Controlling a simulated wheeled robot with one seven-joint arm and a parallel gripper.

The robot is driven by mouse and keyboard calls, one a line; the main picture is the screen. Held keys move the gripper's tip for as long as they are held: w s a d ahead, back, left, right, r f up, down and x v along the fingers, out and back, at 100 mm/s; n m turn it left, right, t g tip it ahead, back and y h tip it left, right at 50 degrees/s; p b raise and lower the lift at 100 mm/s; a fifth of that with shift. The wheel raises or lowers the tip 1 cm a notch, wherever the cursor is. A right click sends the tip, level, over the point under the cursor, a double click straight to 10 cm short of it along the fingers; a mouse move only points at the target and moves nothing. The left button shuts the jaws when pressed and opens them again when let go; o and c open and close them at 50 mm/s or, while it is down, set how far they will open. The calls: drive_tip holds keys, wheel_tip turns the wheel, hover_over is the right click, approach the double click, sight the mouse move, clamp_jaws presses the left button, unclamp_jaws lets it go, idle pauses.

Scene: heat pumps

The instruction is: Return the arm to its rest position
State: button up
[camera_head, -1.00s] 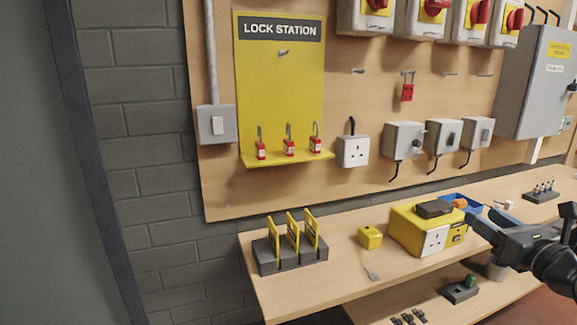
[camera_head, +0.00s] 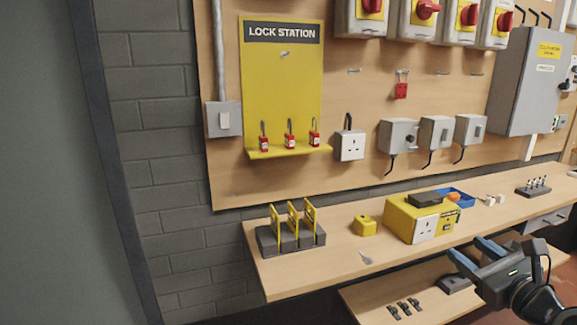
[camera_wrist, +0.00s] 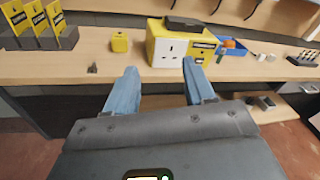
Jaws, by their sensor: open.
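My gripper (camera_head: 476,255) is at the right of the head view, in front of the wooden bench's (camera_head: 350,236) front edge. Its two blue-tipped fingers are apart with nothing between them. In the wrist view the fingers of my gripper (camera_wrist: 158,84) point toward the bench edge, below a yellow box with a white socket (camera_wrist: 172,48). The gripper touches nothing that I can see. The yellow socket box (camera_head: 408,222) stands on the bench, up and left of the gripper in the head view.
A small yellow block (camera_head: 364,226), a blue tray (camera_head: 462,197) and a dark rack of yellow tags (camera_head: 290,236) are on the bench. A lower shelf (camera_head: 372,296) holds small dark parts. The lock station board (camera_head: 282,90) hangs behind. Red floor lies in front of the bench.

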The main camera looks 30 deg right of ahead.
drive_tip(key=s+a+f+n+g+y, duration=0.1)
drive_tip(key=s+a+f+n, duration=0.3)
drive_tip(key=a+n, duration=0.45)
drive_tip(key=s+a+f+n+y, duration=0.1)
drive_tip(key=s+a+f+n, duration=0.1)
drive_tip(key=a+f+n, duration=0.65)
drive_tip(key=s+a+r+n+y, duration=0.2)
drive_tip(key=s+a+r+n, duration=0.1)
drive_tip(key=s+a+n, duration=0.4)
drive_tip(key=s+a+r+n+y, duration=0.3)
drive_tip(key=s+a+n, duration=0.5)
drive_tip(key=n, duration=0.5)
drive_tip(key=shift+s+a+r, duration=0.3)
drive_tip(key=shift+a+r, duration=0.15)
drive_tip(key=shift+a, duration=0.75)
